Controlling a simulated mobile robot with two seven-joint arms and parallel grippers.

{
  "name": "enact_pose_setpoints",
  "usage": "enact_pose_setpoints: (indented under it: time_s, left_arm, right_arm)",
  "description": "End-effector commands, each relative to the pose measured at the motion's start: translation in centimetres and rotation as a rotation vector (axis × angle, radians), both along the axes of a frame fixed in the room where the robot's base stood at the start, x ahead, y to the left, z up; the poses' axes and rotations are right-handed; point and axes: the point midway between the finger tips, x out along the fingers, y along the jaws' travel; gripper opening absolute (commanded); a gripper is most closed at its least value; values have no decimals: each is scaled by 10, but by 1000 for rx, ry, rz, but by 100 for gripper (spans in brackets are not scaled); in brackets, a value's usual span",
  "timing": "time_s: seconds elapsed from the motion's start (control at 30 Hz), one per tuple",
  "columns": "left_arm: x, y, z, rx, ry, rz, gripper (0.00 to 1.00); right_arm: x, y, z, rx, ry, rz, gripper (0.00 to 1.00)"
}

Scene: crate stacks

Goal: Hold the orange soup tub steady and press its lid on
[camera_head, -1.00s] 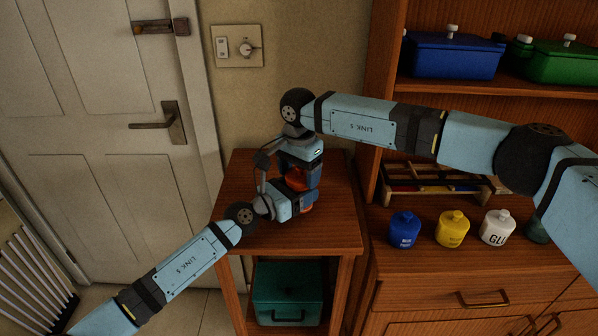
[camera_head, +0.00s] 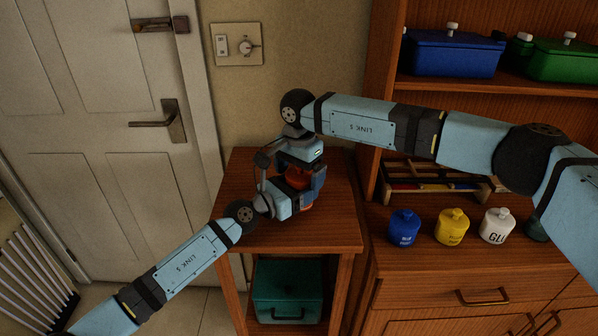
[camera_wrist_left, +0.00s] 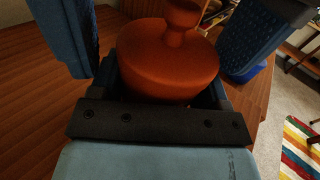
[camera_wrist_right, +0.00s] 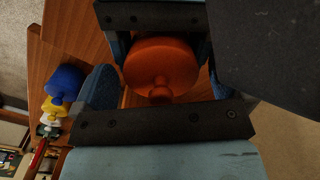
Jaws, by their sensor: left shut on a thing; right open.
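The orange soup tub (camera_wrist_left: 165,82) stands on the small wooden stand. My left gripper (camera_head: 304,197) is shut on it from the side, its fingers flanking it in both wrist views. The orange lid (camera_wrist_right: 150,62) with its round knob (camera_wrist_right: 160,88) is on top of the tub; I cannot tell whether it is fully seated. My right gripper (camera_head: 303,176) is open above the lid. In the left wrist view its blue fingers stand apart on either side of the knob. In the head view the grippers hide much of the tub.
The small stand's top (camera_head: 245,180) is otherwise clear. A teal box (camera_head: 287,290) sits on its lower shelf. On the cabinet to the right stand a blue bottle (camera_head: 404,228), a yellow bottle (camera_head: 452,226) and a white glue bottle (camera_head: 496,226). A door (camera_head: 95,170) is at left.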

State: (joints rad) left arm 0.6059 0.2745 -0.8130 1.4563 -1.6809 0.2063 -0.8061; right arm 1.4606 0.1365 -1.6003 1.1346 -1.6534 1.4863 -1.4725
Motion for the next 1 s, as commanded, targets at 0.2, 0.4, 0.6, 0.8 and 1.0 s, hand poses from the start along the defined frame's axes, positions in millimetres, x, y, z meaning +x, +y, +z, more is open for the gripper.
enact_pose_setpoints:
  time_s: [0.2,0.4,0.6,0.8,1.0]
  left_arm:
    - [1,1,1,0,-1,1,42]
    - [0,0,0,1,-1,1,42]
    - [0,0,0,1,-1,1,42]
    - [0,0,0,1,-1,1,42]
    - [0,0,0,1,0,1,42]
  right_arm:
    - [0,0,1,1,-1,0,100]
    - [0,0,3,2,-1,0,100]
    - [1,0,12,2,-3,0,100]
    - [0,0,25,1,-3,1,100]
    - [0,0,37,2,-3,1,100]
